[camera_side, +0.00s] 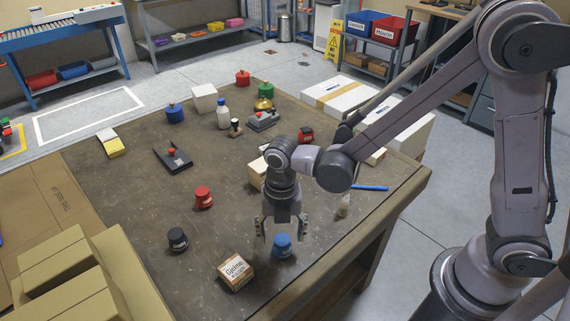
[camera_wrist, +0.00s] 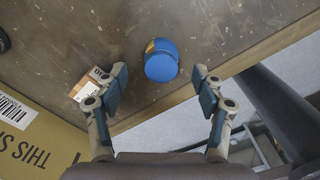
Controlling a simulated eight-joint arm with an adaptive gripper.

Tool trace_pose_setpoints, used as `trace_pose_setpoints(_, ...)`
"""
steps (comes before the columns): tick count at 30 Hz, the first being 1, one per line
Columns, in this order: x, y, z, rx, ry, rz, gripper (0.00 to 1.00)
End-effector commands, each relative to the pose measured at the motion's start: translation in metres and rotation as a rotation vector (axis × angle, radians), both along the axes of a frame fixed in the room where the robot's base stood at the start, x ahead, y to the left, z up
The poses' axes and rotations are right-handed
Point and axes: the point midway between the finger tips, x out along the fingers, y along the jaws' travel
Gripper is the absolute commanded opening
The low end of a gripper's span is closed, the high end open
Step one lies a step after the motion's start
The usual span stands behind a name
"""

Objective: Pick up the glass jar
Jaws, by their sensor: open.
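A small round jar-like thing with a blue lid (camera_side: 283,246) stands on the table near its front edge. In the wrist view its blue lid (camera_wrist: 161,66) is between and slightly beyond my fingertips, with a yellowish strip at one side. I cannot tell whether its body is glass. My gripper (camera_side: 281,230) is open and empty, pointing down above the blue lid. It shows in the wrist view (camera_wrist: 160,80) with its fingers on both sides and apart from the lid. A small pale, possibly glass container (camera_side: 344,206) stands near the table's right edge.
A small labelled box (camera_side: 236,271) sits left of the blue-lidded thing. A black-lidded jar (camera_side: 177,239) and a red one (camera_side: 203,197) stand farther left. A blue pen-like stick (camera_side: 370,187) lies right.

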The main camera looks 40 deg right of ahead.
Motion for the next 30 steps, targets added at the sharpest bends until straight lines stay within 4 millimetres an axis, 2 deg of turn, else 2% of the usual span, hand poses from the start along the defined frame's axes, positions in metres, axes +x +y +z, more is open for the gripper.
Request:
trace_pose_setpoints(9,-0.001,-0.001,-0.038,0.000,0.000,0.000,0.69)
trace_pose_setpoints(20,-0.001,-0.001,-0.045,0.000,0.000,-0.001,0.69)
trace_pose_setpoints(23,-0.001,-0.001,-0.045,0.000,0.000,-0.001,0.46)
trace_pose_setpoints(27,-0.001,-0.001,-0.045,0.000,0.000,-0.001,0.07)
trace_pose_setpoints(30,-0.001,-0.001,-0.044,0.000,0.000,-0.001,0.07)
